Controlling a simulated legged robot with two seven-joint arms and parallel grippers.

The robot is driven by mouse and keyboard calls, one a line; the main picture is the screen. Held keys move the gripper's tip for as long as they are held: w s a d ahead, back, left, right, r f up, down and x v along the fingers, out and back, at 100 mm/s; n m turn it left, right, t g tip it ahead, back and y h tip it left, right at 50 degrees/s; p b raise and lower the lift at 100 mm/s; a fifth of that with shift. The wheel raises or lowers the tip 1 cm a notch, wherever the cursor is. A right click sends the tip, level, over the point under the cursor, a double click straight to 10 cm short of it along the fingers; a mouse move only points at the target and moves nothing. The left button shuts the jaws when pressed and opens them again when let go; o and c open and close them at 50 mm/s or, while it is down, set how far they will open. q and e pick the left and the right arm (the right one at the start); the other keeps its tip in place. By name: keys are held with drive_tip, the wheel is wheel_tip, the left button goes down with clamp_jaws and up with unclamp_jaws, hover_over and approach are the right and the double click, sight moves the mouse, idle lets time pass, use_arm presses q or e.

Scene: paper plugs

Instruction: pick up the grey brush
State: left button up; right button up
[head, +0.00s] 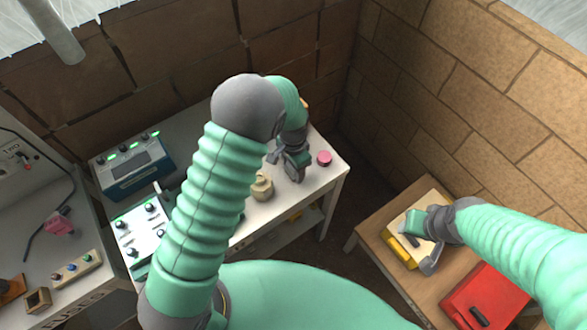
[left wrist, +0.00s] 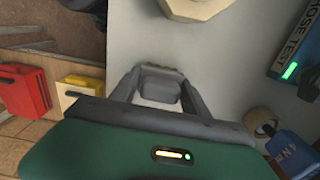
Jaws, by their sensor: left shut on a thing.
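My left gripper (head: 290,162) is over the white table beside the back wall. In the left wrist view its two fingers (left wrist: 160,92) are closed around a small grey block-like thing, which looks like the grey brush (left wrist: 160,86). Only part of it shows, and a pale edge with small bumps lies at its far side. In the head view the brush cannot be told apart clearly from the grey fingers. My right gripper (head: 425,245) is over the yellow case on the wooden table at the right; its finger gap is unclear.
A beige knobbed object (head: 262,187) and a pink round object (head: 324,158) stand on the white table (head: 335,172) near my left gripper. Instruments with green lights (head: 133,168) are at the left. A yellow case (head: 402,250) and a red case (head: 485,298) lie at the right.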

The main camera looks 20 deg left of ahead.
use_arm(q)
drive_tip(key=shift+r, duration=0.1)
drive_tip(key=shift+w+r, duration=0.1)
drive_tip(key=shift+r, duration=0.25)
drive_tip(key=r, duration=0.1)
drive_tip(key=s+r+b, duration=0.1)
drive_tip(key=shift+d+r, duration=0.3)
drive_tip(key=shift+d, duration=0.1)
drive_tip(key=s+d+r+b, duration=0.1)
drive_tip(key=s+d+b, duration=0.1)
drive_tip(key=s+d, duration=0.7)
drive_tip(key=s, duration=0.3)
drive_tip(key=shift+r, duration=0.25)
drive_tip(key=o, duration=0.8)
drive_tip(key=shift+c, duration=0.2)
drive_tip(key=c, duration=0.5)
drive_tip(key=shift+c, duration=0.2)
